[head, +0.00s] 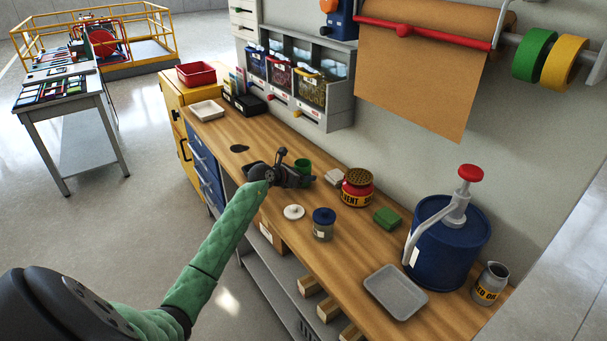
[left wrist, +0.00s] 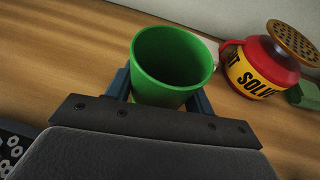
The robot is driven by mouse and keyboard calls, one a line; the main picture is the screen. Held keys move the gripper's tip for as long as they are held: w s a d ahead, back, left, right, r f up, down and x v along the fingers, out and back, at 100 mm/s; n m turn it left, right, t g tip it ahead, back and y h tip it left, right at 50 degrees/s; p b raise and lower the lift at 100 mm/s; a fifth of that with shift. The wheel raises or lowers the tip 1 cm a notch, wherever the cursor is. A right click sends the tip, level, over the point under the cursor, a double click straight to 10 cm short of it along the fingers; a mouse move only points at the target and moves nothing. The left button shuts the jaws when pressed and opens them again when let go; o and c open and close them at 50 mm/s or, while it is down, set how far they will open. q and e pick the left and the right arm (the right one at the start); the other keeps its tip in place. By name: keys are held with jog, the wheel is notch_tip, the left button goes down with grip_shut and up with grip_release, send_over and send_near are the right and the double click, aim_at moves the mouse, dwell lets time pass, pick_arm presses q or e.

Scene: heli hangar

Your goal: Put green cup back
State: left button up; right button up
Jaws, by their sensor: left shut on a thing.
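The green cup (head: 302,166) is at the far side of my left gripper (head: 294,175) over the wooden workbench, near the wall. In the left wrist view the green cup (left wrist: 172,65) is upright, empty inside, and sits between the two blue fingers of my left gripper (left wrist: 165,88), which is shut on it. The cup's lower part is hidden by the gripper, so I cannot tell whether it touches the bench. My right gripper is not in view.
A red solvent can (head: 357,188) stands right of the cup, with a green block (head: 387,218) beyond it. A blue-lidded jar (head: 323,223) and a white lid (head: 293,212) lie nearer. A grey tray (head: 396,291) and blue pump drum (head: 447,243) occupy the right end.

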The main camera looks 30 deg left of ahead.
pick_arm(q)
jog(key=shift+f, duration=0.2)
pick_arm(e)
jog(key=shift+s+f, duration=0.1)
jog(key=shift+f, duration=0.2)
pick_arm(q)
jog(key=shift+f, duration=0.1)
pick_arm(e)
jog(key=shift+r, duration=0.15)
pick_arm(q)
jog(key=o, duration=1)
jog(key=shift+o, duration=0.2)
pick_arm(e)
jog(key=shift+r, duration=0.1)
pick_arm(q)
jog(key=shift+s+a, duration=0.1)
jog(key=shift+s, duration=0.25)
jog(key=b+v, duration=0.3)
jog(key=v, duration=0.7)
jog(key=shift+s+a+r, duration=0.1)
jog(key=shift+s+r, duration=0.4)
jog(key=shift+s, duration=0.05)
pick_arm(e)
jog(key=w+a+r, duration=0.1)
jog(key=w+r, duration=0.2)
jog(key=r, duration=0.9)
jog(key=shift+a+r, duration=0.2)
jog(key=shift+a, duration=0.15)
